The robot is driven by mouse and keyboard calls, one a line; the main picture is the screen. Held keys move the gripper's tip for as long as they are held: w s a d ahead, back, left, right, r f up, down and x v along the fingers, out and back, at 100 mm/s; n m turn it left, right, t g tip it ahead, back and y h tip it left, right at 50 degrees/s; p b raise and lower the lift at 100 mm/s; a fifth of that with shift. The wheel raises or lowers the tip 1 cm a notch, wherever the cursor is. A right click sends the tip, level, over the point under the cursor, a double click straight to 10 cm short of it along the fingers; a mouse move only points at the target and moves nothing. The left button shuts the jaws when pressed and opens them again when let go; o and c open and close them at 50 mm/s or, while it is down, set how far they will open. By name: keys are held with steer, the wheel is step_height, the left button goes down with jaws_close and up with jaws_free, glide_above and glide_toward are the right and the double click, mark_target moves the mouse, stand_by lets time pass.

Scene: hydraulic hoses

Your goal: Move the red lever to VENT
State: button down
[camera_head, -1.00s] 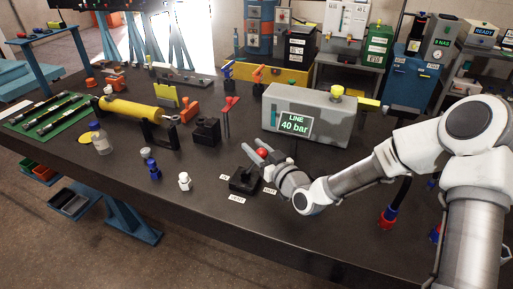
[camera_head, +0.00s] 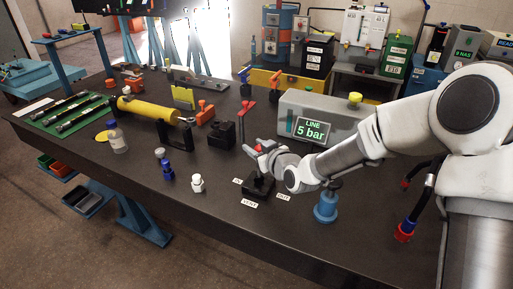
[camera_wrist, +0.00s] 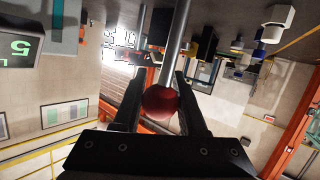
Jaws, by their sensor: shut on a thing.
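The red lever's round knob (camera_wrist: 161,102) sits between the two fingers of my gripper (camera_wrist: 160,108) in the wrist view, with its grey rod running up from it. In the head view, my gripper (camera_head: 258,149) is shut on the knob above the lever's black base (camera_head: 258,184). The rod is mostly hidden there by the gripper. I cannot tell exactly which label the lever leans toward.
A grey unit (camera_head: 345,118) behind the lever shows "LINE 5 bar". A blue cylinder (camera_head: 326,207) stands right of the base. The dark tabletop (camera_head: 215,225) in front is clear.

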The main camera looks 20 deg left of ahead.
steer(key=c, duration=0.5)
jaws_free()
steer(key=shift+s+a+f, duration=0.1)
steer(key=shift+s+f, duration=0.05)
steer(key=shift+f, duration=0.1)
steer(key=shift+o, duration=0.2)
steer(key=shift+r, duration=0.1)
steer(key=p+v, duration=0.1)
steer(key=v, duration=1.6)
steer(key=shift+d+p, duration=0.3)
steer(key=shift+p, duration=0.05)
